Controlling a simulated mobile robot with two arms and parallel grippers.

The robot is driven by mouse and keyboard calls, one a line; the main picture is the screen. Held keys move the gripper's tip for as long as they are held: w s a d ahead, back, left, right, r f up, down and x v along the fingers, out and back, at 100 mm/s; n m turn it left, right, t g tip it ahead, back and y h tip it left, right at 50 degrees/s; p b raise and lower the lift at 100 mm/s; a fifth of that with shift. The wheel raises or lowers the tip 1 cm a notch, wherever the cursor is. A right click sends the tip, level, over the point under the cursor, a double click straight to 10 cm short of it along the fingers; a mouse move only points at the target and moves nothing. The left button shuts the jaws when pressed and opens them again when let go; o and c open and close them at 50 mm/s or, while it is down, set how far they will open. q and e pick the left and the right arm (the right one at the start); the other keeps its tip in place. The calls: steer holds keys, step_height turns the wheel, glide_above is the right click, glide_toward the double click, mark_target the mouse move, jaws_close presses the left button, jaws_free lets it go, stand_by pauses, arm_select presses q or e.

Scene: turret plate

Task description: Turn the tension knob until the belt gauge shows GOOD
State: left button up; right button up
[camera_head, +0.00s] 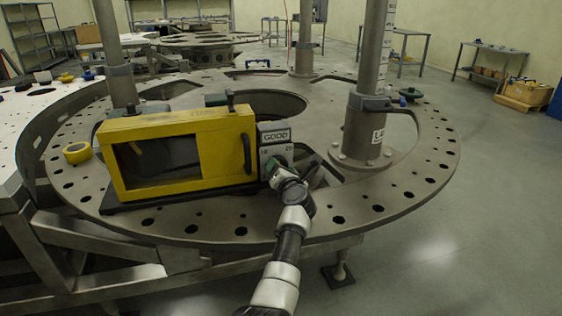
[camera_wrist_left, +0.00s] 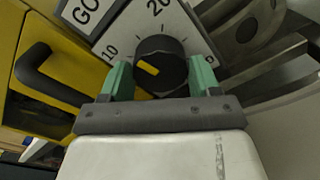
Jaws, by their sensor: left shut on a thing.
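The tension knob (camera_wrist_left: 168,58) is round and black with a yellow mark. It sits on a light dial plate (camera_wrist_left: 190,38) with 10 and 20 printed around it. In the wrist view the yellow mark points up and left, toward the 10 side. My left gripper (camera_wrist_left: 161,78) is shut on the knob, one green fingertip on each side. In the head view my left gripper (camera_head: 279,170) reaches the dial and covers most of the knob. The belt gauge (camera_head: 276,136) above the dial reads GOOD; the wrist view shows only GO. My right gripper is out of view.
The dial is at the right end of a yellow housing (camera_head: 110,170) with a window and a black handle (camera_head: 247,153). The housing stands on a round metal plate (camera_head: 210,226) with holes. A thick post (camera_head: 364,115) rises to the right of the dial.

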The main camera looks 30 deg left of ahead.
arm_select(q)
steer(key=shift+m+p, duration=0.7)
steer(key=shift+m, duration=0.2)
steer(key=o, duration=0.9)
steer(key=shift+w, duration=0.1)
steer(key=shift+o, duration=0.2)
steer(key=shift+d, duration=0.1)
